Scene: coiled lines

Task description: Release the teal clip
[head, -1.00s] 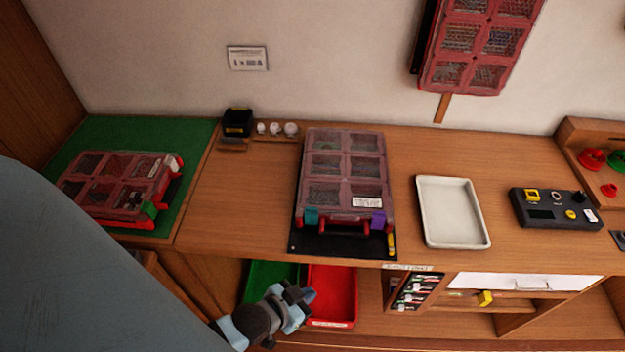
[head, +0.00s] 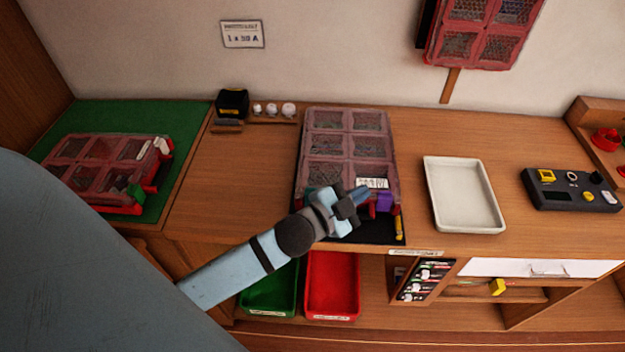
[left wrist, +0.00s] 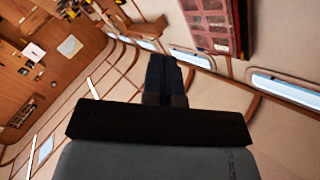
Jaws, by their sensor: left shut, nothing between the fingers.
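The red case (head: 322,145) with clear compartment lids lies on a black mat on the bench in the head view. The purple clip (head: 384,202) is at the front right corner. My right gripper is not in view.
A white tray (head: 432,185) and a black device (head: 568,197) stand to the right. Another red case (head: 95,170) lies on a green mat (head: 125,117) at left. Green (head: 270,290) and red (head: 332,285) bins sit below the bench edge.

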